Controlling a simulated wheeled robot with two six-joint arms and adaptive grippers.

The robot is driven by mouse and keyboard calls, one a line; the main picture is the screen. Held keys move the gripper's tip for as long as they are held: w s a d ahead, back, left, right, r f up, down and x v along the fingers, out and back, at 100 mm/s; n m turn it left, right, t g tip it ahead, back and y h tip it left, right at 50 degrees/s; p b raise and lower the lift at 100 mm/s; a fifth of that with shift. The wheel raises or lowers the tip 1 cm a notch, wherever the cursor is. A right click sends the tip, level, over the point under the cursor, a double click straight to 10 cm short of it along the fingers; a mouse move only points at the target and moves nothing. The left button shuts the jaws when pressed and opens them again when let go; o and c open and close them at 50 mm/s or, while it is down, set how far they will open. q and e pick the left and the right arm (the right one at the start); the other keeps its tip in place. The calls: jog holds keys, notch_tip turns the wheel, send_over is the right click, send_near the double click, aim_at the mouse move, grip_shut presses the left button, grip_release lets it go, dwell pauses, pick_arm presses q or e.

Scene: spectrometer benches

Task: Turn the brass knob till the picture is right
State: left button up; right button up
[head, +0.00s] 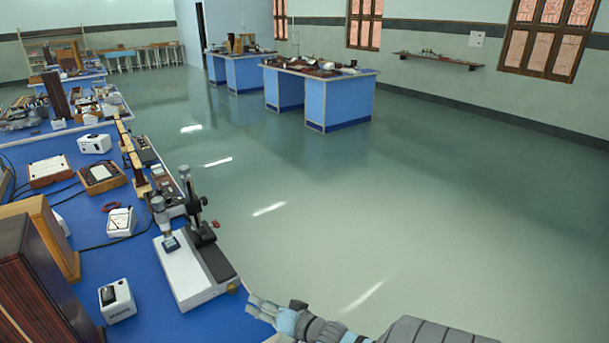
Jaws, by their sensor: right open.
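An optical instrument with a white base (191,275) and upright metal columns stands near the right edge of the blue bench. A small brownish round part (232,286) sits at the base's near right corner; it may be the brass knob, but it is too small to be sure. A small blue-grey square (171,243) on the base may be a screen; its picture cannot be read. My right gripper (259,306) is open, beside the bench edge, just below and right of that round part, apparently apart from it. My left gripper is not in view.
The blue bench (148,258) also holds a white meter box (117,301), a white dial box (121,222), a wooden-framed box (102,177) and black cables. A tall dark wooden cabinet (38,290) stands at the left. The floor (400,220) to the right is clear.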

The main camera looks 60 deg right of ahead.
jog(key=s+r, duration=0.1)
jog(key=s+p, duration=0.1)
jog(key=shift+s+a+r, duration=0.2)
jog(key=shift+s+r, duration=0.1)
jog(key=shift+r, duration=0.05)
jog(key=s+a+f+n+g+b, duration=0.2)
jog(key=s+a+f+n+g, duration=0.15)
jog(key=a+f, duration=0.4)
pick_arm(q)
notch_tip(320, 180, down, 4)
jog(key=b, duration=0.5)
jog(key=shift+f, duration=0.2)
pick_arm(e)
jog(key=s+f+n+g, duration=0.1)
jog(key=s+f, duration=0.4)
jog(key=f, duration=0.5)
jog(key=s+f+n+g, duration=0.1)
jog(key=s+f+g, duration=0.2)
jog(key=s+f, duration=0.3)
notch_tip(320, 180, down, 4)
jog(key=shift+s+d+r, duration=0.1)
jog(key=shift+s+d, duration=0.05)
jog(key=shift+d, duration=0.25)
jog(key=shift+n+g, duration=0.25)
